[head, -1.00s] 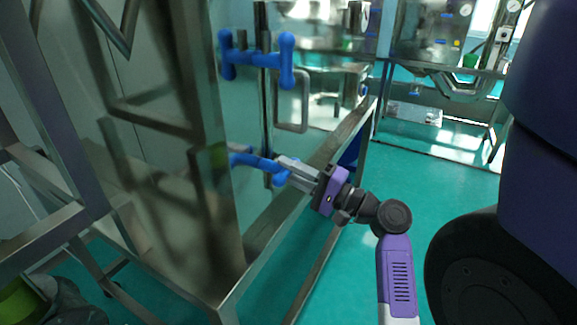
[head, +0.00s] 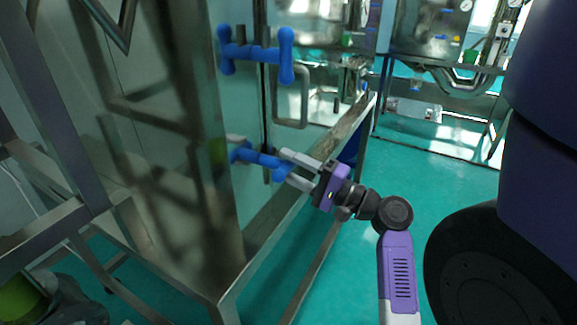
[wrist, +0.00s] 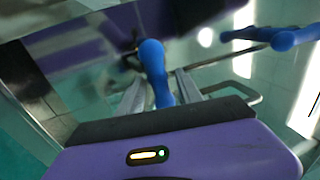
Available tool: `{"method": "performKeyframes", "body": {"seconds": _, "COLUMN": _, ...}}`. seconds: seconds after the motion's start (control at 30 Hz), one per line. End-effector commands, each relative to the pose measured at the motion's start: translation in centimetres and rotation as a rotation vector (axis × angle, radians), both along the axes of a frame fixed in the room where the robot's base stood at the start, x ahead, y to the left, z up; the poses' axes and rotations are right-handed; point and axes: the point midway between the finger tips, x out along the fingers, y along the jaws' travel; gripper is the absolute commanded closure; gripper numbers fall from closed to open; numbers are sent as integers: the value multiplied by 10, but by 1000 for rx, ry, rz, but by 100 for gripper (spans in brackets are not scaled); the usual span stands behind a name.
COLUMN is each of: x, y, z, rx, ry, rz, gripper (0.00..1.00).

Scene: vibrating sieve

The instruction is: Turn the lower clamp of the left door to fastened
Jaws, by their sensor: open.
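The lower clamp (head: 258,159) is a blue bar with rounded ends, mounted low at the door edge of the steel cabinet. The upper clamp (head: 256,53) is a similar blue piece above it, its bar lying level across the door edge. My gripper (head: 286,167) is open, its two grey fingers apart at the right end of the lower clamp. In the wrist view, a blue rounded end and stem of the lower clamp (wrist: 155,68) stand between the open fingers (wrist: 160,88). I cannot tell whether either finger touches it. The clamp's far end is partly hidden.
A steel frame rail (head: 255,262) runs below the cabinet. Steel equipment (head: 430,50) stands at the back right. Green floor (head: 440,185) is clear between.

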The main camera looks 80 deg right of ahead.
Motion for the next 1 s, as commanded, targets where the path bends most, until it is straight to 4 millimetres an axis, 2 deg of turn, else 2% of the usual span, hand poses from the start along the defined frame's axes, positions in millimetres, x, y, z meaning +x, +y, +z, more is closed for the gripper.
{"method": "performKeyframes", "body": {"seconds": 0.3, "x": -46, "y": 11, "z": -14, "rx": 1, "ry": 2, "rz": -4, "gripper": 58}}
{"method": "performKeyframes", "body": {"seconds": 0.5, "x": -67, "y": 15, "z": -16, "rx": 1, "ry": 1, "rz": -3, "gripper": 58}}
{"method": "performKeyframes", "body": {"seconds": 1.0, "x": -71, "y": 17, "z": -15, "rx": 1, "ry": 1, "rz": -1, "gripper": 58}}
